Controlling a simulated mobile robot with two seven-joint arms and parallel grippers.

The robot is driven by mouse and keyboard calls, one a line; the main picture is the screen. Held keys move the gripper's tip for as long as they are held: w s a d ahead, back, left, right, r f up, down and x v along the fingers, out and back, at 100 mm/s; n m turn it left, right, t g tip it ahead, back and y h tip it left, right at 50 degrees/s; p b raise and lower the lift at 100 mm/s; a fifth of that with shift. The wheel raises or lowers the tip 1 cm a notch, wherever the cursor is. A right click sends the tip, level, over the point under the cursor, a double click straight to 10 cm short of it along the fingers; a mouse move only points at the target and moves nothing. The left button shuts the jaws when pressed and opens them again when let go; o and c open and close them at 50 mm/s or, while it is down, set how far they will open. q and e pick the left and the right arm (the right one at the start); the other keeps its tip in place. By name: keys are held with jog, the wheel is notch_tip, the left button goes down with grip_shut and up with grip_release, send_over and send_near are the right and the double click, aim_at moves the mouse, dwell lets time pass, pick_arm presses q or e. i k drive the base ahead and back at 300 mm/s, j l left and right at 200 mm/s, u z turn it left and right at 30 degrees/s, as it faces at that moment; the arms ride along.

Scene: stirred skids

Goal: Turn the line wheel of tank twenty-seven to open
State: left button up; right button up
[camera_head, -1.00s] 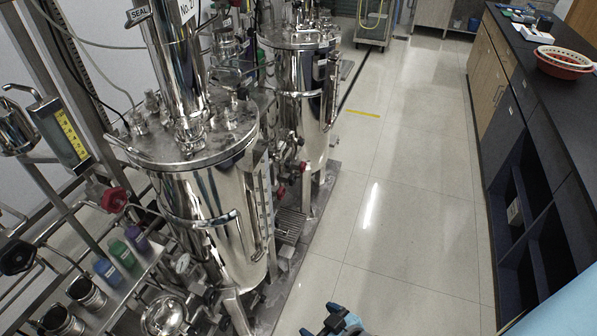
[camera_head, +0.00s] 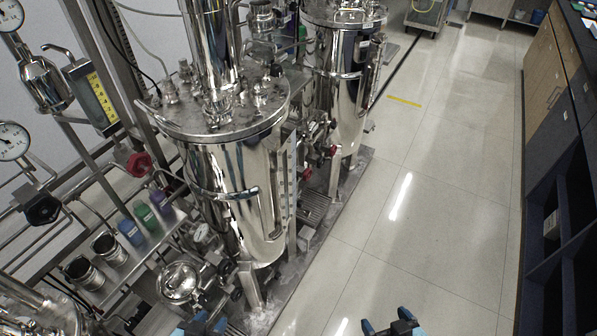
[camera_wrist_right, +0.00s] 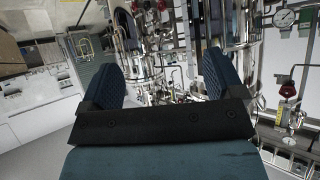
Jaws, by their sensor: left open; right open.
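The near steel tank (camera_head: 225,165) stands in the middle left of the head view; its number label is out of view now. A red wheel (camera_head: 139,163) sits on the pipework left of this tank, with a black wheel (camera_head: 42,209) further left. Small red handles (camera_head: 306,173) show at the tank's right. I cannot tell which is the line wheel. My left gripper (camera_head: 203,322) is at the bottom edge, partly cut off. My right gripper (camera_head: 393,326) is over the floor, open. The right wrist view shows its two spread fingers (camera_wrist_right: 157,85) with nothing between them and a red wheel (camera_wrist_right: 288,90) at right.
A second steel tank (camera_head: 342,90) stands behind. Blue, green and purple containers (camera_head: 131,232) and metal cups (camera_head: 108,248) sit on a rack at left. Gauges (camera_head: 10,140) line the left edge. Dark cabinets (camera_head: 560,180) stand at right. The floor (camera_head: 430,200) between is clear.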

aim_at(308, 170)
jog(key=i+l+u, duration=0.15)
jog(key=u, duration=0.3)
jog(key=i+l+u, duration=0.1)
jog(key=u, duration=0.35)
jog(key=i+l+u, duration=0.15)
jog(key=l, duration=0.2)
jog(key=l+u, duration=0.1)
jog(key=l, duration=0.25)
jog(key=i+l+u, duration=0.15)
jog(key=l, duration=0.2)
jog(key=i+l, duration=0.1)
jog(key=l, duration=0.85)
jog(key=i+u, duration=0.05)
jog(key=i, duration=0.05)
